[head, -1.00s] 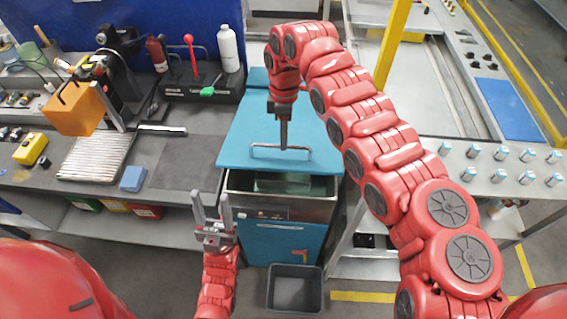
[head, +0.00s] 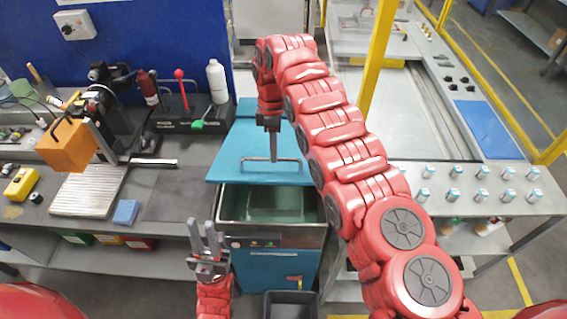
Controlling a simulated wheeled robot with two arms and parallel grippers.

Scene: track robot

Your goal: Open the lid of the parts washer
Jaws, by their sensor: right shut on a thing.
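The parts washer (head: 275,262) is a blue cabinet with a grey metal tank on top. Its blue lid (head: 225,155) is partly raised, with the front edge above the tank, and part of the tank opening shows. My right gripper (head: 272,158) reaches down from above and is shut on the lid's bar handle (head: 250,162). My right arm hides the right part of the lid. My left gripper (head: 203,238) is open and empty, pointing up, in front of the washer's left front corner.
A workbench (head: 185,205) on the left holds a machine with an orange block (head: 66,147), a blue block (head: 126,212) and a white bottle (head: 217,82). A yellow post (head: 379,60) stands behind my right arm. A dark bin (head: 290,303) is on the floor in front.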

